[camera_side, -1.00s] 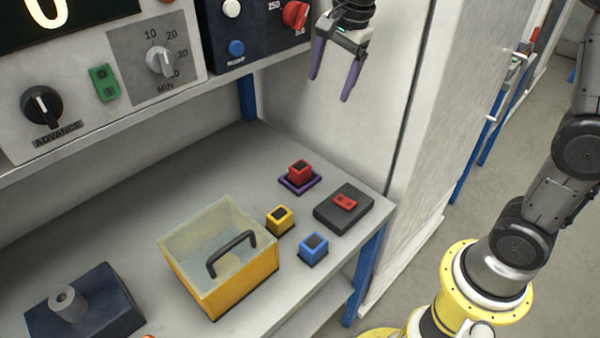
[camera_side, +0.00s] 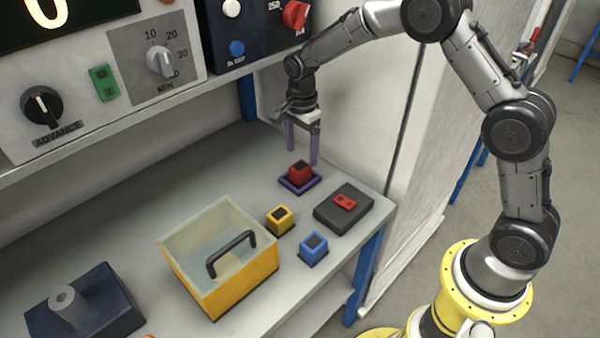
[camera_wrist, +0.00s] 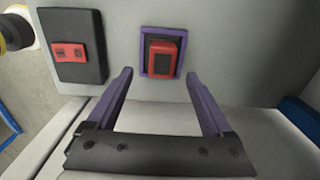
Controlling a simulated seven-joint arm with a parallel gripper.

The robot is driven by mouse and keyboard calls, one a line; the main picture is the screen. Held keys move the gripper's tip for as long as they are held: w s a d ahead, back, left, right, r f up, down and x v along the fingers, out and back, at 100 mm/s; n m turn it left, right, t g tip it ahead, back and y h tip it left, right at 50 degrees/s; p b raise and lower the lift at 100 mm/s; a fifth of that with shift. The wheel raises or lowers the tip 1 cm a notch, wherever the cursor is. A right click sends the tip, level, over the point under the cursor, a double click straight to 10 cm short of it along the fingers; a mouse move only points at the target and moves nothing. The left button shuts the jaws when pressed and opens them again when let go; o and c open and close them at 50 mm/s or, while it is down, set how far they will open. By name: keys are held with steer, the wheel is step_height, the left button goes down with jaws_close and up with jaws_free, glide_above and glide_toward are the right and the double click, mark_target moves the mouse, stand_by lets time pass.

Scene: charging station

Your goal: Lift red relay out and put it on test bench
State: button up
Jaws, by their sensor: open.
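The red relay (camera_side: 299,169), a small red block with a dark top, sits in a shallow purple-rimmed holder (camera_side: 288,187) on the grey worktop. The relay also shows in the wrist view (camera_wrist: 161,60), inside the holder (camera_wrist: 147,33). My gripper (camera_side: 302,157) is open, fingers pointing down, with its purple fingertips just above and around the relay in the side view. In the wrist view my gripper (camera_wrist: 158,74) has its fingers spread wider than the relay, and nothing is between them. I cannot tell which surface is the test bench.
A dark pad with a red piece (camera_side: 343,208) is right of the holder. A yellow block (camera_side: 279,220), a blue block (camera_side: 313,249) and a yellow box with clear walls and a handle (camera_side: 215,270) stand nearer. A control panel (camera_side: 75,125) overhangs the back. Left worktop (camera_side: 125,215) is clear.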

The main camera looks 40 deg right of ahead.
mark_target(300, 166)
steer(key=shift+w+a+f, duration=0.1)
steer(key=shift+f, duration=1.45)
steer(key=shift+w+a+f, duration=0.1)
steer(key=shift+f, duration=1.45)
jaws_close()
